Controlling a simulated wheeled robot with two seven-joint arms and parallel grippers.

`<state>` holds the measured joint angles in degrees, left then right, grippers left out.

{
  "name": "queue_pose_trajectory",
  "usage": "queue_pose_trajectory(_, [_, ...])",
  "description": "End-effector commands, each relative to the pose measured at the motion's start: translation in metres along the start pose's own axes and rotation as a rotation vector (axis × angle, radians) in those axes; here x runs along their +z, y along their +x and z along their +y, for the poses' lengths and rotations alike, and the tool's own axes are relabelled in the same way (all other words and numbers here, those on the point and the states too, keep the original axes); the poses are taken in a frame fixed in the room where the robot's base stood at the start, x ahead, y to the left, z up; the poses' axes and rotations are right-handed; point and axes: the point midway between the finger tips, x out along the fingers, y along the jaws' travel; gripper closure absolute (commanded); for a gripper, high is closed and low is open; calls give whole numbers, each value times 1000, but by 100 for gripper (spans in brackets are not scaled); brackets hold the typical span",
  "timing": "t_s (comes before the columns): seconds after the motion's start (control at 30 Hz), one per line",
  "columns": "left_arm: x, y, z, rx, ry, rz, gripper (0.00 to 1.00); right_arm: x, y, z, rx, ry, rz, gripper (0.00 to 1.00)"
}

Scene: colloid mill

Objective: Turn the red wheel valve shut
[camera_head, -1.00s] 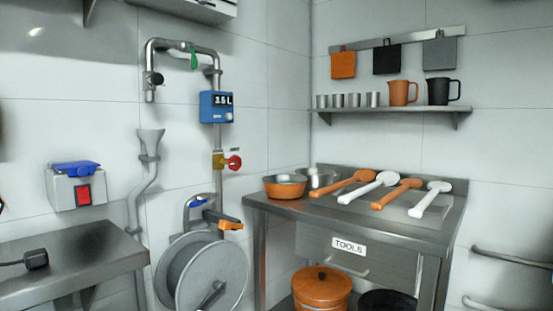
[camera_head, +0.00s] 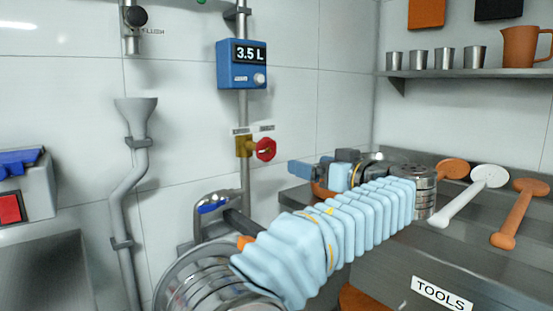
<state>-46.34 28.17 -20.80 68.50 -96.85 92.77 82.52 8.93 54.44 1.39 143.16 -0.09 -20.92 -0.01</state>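The red wheel valve (camera_head: 266,149) sits on a brass-coloured body (camera_head: 244,146) on the vertical pipe, left of centre. My arm in a pale blue sleeve, which I take to be the right one, rises from the bottom centre and bends back to the left. Its gripper (camera_head: 300,168) points left, a little right of and below the wheel. It appears apart from the wheel, and nothing is seen held. Its fingers are too small and edge-on to tell open from shut. My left gripper is not in view.
A blue meter (camera_head: 242,64) reading 3.5 L is on the pipe above the valve. A hose reel (camera_head: 178,283) is below, partly hidden by my arm. A grey funnel pipe (camera_head: 130,170) runs at left. The steel counter (camera_head: 385,265) with orange and white tools stands at right.

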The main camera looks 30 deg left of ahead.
Motion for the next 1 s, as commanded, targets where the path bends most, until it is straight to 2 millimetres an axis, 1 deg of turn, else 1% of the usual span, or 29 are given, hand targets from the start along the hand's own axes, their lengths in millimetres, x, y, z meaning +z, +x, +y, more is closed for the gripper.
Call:
queue_pose_trajectory(0.03, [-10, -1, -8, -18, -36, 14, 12, 0, 0, 0, 0, 0, 0, 57])
queue_pose_trajectory(0.07, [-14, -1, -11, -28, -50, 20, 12, 0, 0, 0, 0, 0, 0, 57])
queue_pose_trajectory(0.17, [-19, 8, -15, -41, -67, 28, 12, 0, -2, -1, -1, -1, -1, 57])
queue_pose_trajectory(0.27, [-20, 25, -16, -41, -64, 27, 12, 1, -5, -3, -2, -2, -2, 57])
queue_pose_trajectory(0.5, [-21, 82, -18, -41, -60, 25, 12, 1, -16, -9, -4, -5, -5, 57])
queue_pose_trajectory(0.6, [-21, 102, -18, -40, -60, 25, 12, 1, -21, -11, -5, -5, -5, 57])
queue_pose_trajectory(0.7, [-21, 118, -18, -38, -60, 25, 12, 1, -24, -13, -5, -6, -5, 57])
queue_pose_trajectory(0.83, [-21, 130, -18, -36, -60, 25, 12, 1, -26, -14, -6, -6, -6, 57])
queue_pose_trajectory(1.0, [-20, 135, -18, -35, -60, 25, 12, 1, -26, -14, -6, -7, -6, 57])
